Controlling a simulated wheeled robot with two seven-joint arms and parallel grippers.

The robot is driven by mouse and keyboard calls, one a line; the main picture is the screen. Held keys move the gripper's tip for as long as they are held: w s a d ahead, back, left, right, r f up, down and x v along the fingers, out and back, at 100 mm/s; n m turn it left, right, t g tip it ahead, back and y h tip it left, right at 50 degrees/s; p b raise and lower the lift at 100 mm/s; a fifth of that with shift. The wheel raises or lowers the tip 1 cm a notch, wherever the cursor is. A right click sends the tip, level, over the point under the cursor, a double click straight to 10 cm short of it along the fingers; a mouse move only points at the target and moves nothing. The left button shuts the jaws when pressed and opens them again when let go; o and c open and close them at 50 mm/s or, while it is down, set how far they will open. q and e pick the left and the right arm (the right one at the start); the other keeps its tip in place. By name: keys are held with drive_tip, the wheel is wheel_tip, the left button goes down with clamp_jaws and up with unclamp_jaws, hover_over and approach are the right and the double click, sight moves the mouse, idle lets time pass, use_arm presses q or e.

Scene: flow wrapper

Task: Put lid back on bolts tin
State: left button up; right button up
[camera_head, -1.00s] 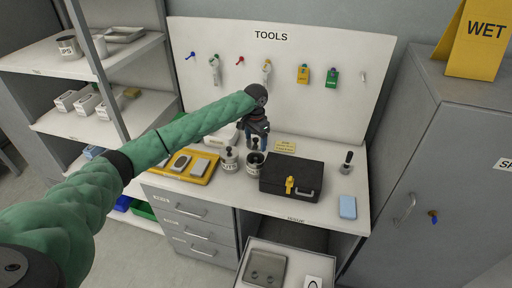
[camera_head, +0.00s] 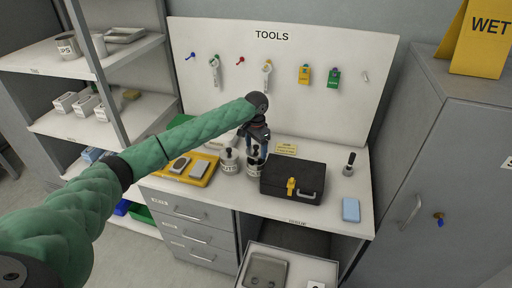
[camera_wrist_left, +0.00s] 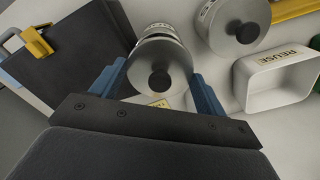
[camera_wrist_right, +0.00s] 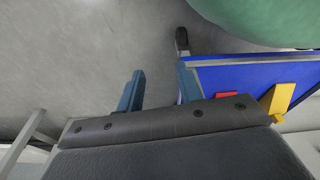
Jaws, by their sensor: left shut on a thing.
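The tin (camera_head: 253,173) stands on the bench left of the black case; its label is too small to read. My left gripper (camera_head: 257,152) is over it, pointing down and shut on a grey lid with a black knob. In the left wrist view the lid (camera_wrist_left: 178,62) sits between the blue fingers (camera_wrist_left: 158,85), with a labelled tin rim (camera_wrist_left: 158,30) just beyond it. Whether the lid touches the rim I cannot tell. My right gripper (camera_wrist_right: 160,88) is open and empty, away from the bench.
A second lidded tin (camera_head: 229,162) stands close to the left. The black case (camera_head: 292,180) with a yellow latch is close on the right. A yellow tray (camera_head: 187,170) lies further left, and a white REUSE box (camera_wrist_left: 280,85) stands behind. An open drawer (camera_head: 248,262) juts out below.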

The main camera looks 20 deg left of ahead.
use_arm(q)
drive_tip(key=shift+f+b, duration=0.3)
drive_tip(key=shift+f, duration=1.2)
use_arm(e)
drive_tip(key=shift+w+a+r, duration=0.35)
drive_tip(key=shift+w+r, duration=0.05)
drive_tip(key=shift+w, duration=0.05)
drive_tip(key=shift+a, duration=0.2)
use_arm(q)
drive_tip(key=shift+r+p, duration=0.1)
drive_tip(key=shift+p, duration=0.75)
use_arm(e)
drive_tip(key=shift+d+r, duration=0.2)
drive_tip(key=shift+r, duration=0.55)
use_arm(q)
drive_tip(key=shift+f+p, duration=0.2)
drive_tip(key=shift+p, duration=1.1)
use_arm(e)
drive_tip(key=shift+r, duration=1.3)
use_arm(q)
drive_tip(key=o, duration=1)
